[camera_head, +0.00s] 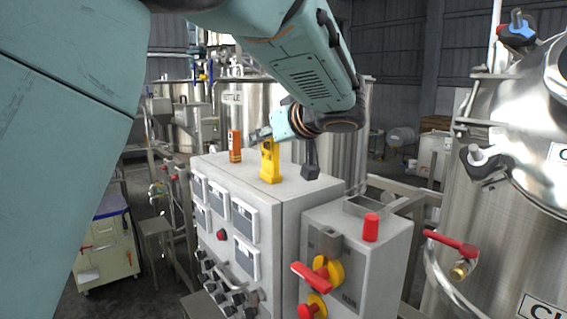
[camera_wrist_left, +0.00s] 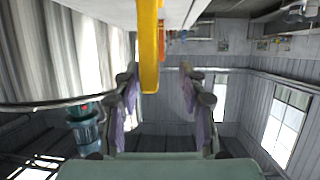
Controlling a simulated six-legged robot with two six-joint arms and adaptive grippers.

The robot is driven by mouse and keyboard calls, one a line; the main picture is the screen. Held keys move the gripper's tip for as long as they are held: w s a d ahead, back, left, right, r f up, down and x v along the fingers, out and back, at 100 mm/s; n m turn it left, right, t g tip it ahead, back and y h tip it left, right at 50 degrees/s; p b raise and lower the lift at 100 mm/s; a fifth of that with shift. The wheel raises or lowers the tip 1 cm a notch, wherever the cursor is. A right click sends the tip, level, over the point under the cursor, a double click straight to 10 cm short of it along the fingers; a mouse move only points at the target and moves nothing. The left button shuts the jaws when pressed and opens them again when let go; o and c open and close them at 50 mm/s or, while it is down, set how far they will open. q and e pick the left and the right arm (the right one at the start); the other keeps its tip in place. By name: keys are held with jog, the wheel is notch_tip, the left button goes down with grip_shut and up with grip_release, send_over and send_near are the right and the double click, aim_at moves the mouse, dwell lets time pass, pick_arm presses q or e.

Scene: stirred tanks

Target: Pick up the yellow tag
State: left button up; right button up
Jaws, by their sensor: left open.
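The yellow tag (camera_head: 270,162) stands upright on top of the grey control cabinet (camera_head: 292,187). My left gripper (camera_head: 261,133) is at its upper end in the head view, partly overlapping it. In the left wrist view, the yellow tag (camera_wrist_left: 149,48) comes down from the top edge and its end lies between the two open fingers of my left gripper (camera_wrist_left: 158,74). It is closer to the left-hand finger. I cannot tell whether either finger touches it. My right gripper is not in view.
An orange tag (camera_head: 235,146) stands left of the yellow one, and a black one (camera_head: 310,168) stands to the right. A red cylinder (camera_head: 371,228) is on the lower box (camera_head: 390,240) at right. Steel tanks (camera_head: 480,200) stand around the cabinet.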

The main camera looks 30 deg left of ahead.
pick_arm(q)
jog(key=shift+w+a+f, duration=0.55)
jog(key=shift+w+a, duration=0.1)
jog(key=shift+a, duration=0.05)
jog(key=shift+w+d+f, duration=0.1)
jog(key=shift+w+d, duration=0.05)
jog(key=shift+w, duration=0.15)
jog(key=shift+v, duration=1.15)
jog(key=c, duration=0.4)
jog(key=shift+s, duration=0.3)
jog(key=shift+c, duration=0.8)
jog(key=shift+a, duration=0.5)
jog(key=shift+c, duration=0.7)
jog(key=shift+w+a+f, duration=0.1)
jog(key=shift+w+a, duration=0.05)
jog(key=shift+a, duration=0.1)
jog(key=shift+c, duration=0.8)
jog(key=shift+w+f, duration=0.15)
jog(key=shift+w, duration=0.15)
grip_shut()
jog(key=shift+w+d, duration=0.1)
jog(key=shift+d, duration=0.45)
jog(key=shift+s+a, duration=0.2)
jog(key=shift+s, duration=0.1)
jog(key=shift+w+a, duration=0.1)
jog(key=shift+a, duration=0.1)
